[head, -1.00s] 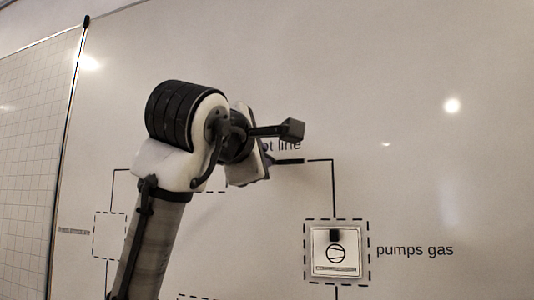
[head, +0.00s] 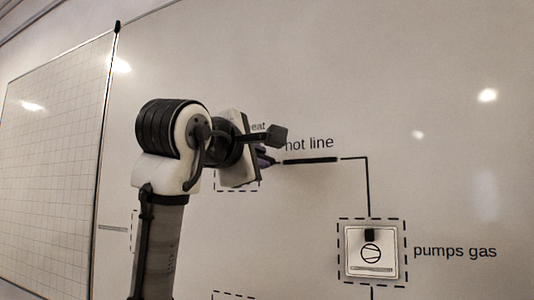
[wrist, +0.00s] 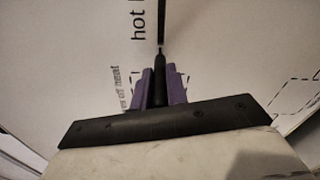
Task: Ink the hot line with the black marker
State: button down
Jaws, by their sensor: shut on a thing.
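My gripper (head: 268,160) is shut on the black marker (head: 277,162), between purple finger pads in the wrist view. The marker (wrist: 160,82) points away from the palm, with its tip at or very near the board at the left end of a thick black stroke. The hot line (head: 312,160) shows as this thick stroke under the "hot line" label (head: 309,143). The stroke (wrist: 162,22) also shows ahead of the tip in the wrist view. My gripper hides the board left of the tip.
A thin line (head: 368,185) runs from near the stroke's right end down to a dashed box with a "pumps gas" card (head: 371,252). Another dashed box (head: 236,189) is partly behind my gripper. A gridded panel (head: 45,170) stands at left.

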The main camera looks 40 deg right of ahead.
jog(key=shift+s+a+f+b, duration=0.1)
jog(key=shift+s+a+b, duration=0.15)
jog(key=shift+a, duration=0.25)
jog(key=shift+b+v, duration=0.7)
jog(key=shift+v, duration=1.7)
jog(key=shift+a, duration=0.15)
jog(key=v, duration=0.2)
jog(key=shift+s+a+b, duration=0.15)
jog(key=shift+a+b, duration=0.2)
jog(key=shift+b, duration=0.05)
